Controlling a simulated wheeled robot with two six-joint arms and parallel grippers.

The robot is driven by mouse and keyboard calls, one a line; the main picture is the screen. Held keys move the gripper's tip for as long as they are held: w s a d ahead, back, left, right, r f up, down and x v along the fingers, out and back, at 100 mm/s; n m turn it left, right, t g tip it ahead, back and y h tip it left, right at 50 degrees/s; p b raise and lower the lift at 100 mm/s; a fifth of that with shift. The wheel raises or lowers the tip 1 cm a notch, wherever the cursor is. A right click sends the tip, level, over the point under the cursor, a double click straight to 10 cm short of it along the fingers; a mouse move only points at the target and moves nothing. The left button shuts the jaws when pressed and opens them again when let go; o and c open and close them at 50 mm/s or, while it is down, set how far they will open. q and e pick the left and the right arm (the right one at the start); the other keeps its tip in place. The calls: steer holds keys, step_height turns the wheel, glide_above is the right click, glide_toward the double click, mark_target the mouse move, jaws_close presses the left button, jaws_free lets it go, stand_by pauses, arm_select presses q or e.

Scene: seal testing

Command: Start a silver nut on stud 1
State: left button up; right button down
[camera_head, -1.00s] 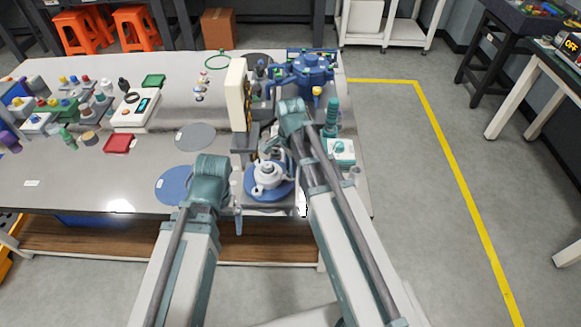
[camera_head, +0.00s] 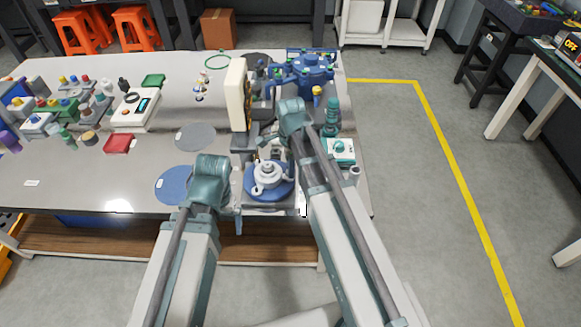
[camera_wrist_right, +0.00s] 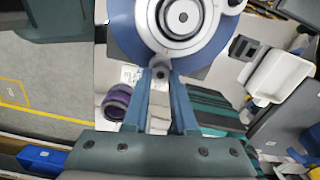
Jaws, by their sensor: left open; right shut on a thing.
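A white round flanged fitting (camera_head: 268,180) sits on a blue disc (camera_head: 252,194) near the table's front edge. In the right wrist view the fitting (camera_wrist_right: 183,17) is at the top, with concentric rings and small lugs on its rim. My right gripper (camera_wrist_right: 160,68) is shut on a small grey piece, apparently the silver nut (camera_wrist_right: 160,74), at the fitting's lower edge. I cannot tell whether the nut touches a stud. Stud 1 cannot be made out. In the head view my right gripper (camera_head: 268,140) is mostly hidden. My left gripper (camera_head: 238,218) is open, left of the fitting.
A cream upright panel (camera_head: 237,95) stands behind the fitting. A blue round fixture (camera_head: 302,70) is at the back right. A teal-topped box (camera_head: 340,151) stands right of my right arm. Grey (camera_head: 195,137) and blue (camera_head: 173,184) round mats lie to the left.

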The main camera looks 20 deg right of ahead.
steer(key=shift+s, duration=0.1)
steer(key=m, duration=0.4)
stand_by(0.3)
steer(key=shift+s+a+m, duration=0.1)
steer(key=shift+m, duration=1)
steer(key=c, duration=0.6)
jaws_free()
steer(key=shift+c, duration=0.2)
step_height(320, 180, up, 9)
steer(key=p, duration=0.9)
